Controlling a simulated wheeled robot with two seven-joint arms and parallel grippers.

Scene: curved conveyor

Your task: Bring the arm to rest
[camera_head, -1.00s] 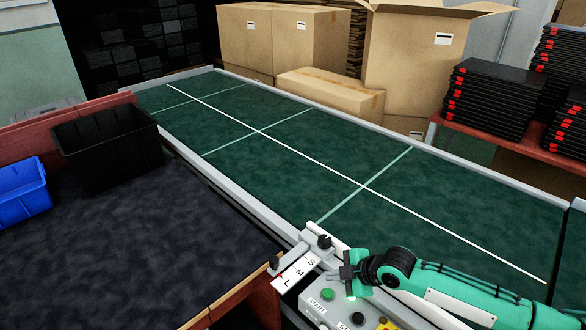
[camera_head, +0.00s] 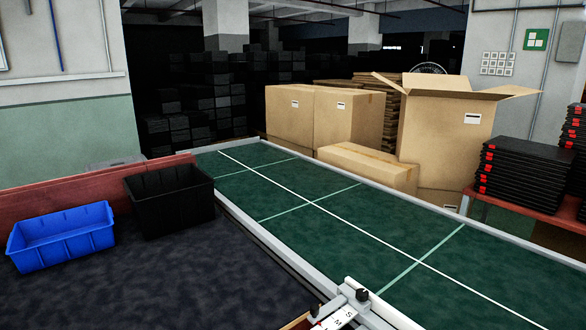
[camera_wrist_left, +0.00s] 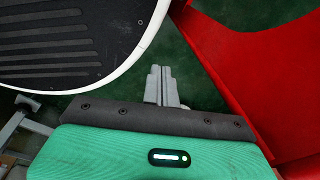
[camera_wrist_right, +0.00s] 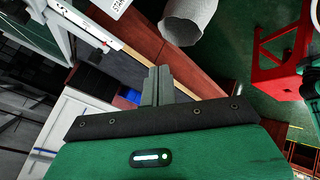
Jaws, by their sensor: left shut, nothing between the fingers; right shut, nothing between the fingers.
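My left gripper (camera_wrist_left: 161,86) shows in the left wrist view with its fingers together and nothing between them. It hangs over dark green floor, beside a round black ribbed plate with a white rim. My right gripper (camera_wrist_right: 157,86) shows in the right wrist view, also with its fingers together and empty. Behind it are a reddish-brown wooden surface and a pale cylindrical bin. Neither gripper nor arm shows in the head view.
The green conveyor (camera_head: 330,225) is bare. A blue bin (camera_head: 62,238) and a black bin (camera_head: 170,200) stand on the dark table (camera_head: 150,290). Cardboard boxes (camera_head: 345,120) stand behind the conveyor. Black stacked trays (camera_head: 520,175) are at right. A red structure (camera_wrist_left: 265,70) stands close to my left gripper.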

